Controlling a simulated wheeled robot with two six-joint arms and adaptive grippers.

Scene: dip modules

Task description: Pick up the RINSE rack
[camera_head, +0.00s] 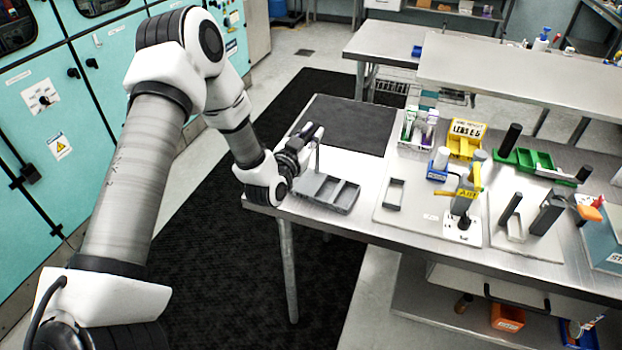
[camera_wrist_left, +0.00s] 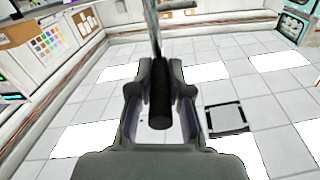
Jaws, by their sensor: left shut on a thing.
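My left gripper (camera_head: 306,143) is at the table's left end, shut on a black handle (camera_wrist_left: 159,105) with a thin metal rod. In the head view a thin upright rod (camera_head: 317,160) runs from the gripper towards a grey rack (camera_head: 327,192) with several open compartments. The rack is level, close over or on the steel table; I cannot tell whether it touches. No RINSE label is readable on it. In the wrist view the handle lies between both fingers, and the rack does not show. My right gripper is not in view.
A pale board (camera_head: 415,215) right of the rack carries a small grey frame (camera_head: 394,195) and a grey stand with a yellow tag (camera_head: 467,193). Behind are a yellow box (camera_head: 466,140) and a green rack (camera_head: 525,160). A black mat (camera_head: 345,125) lies behind the gripper.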

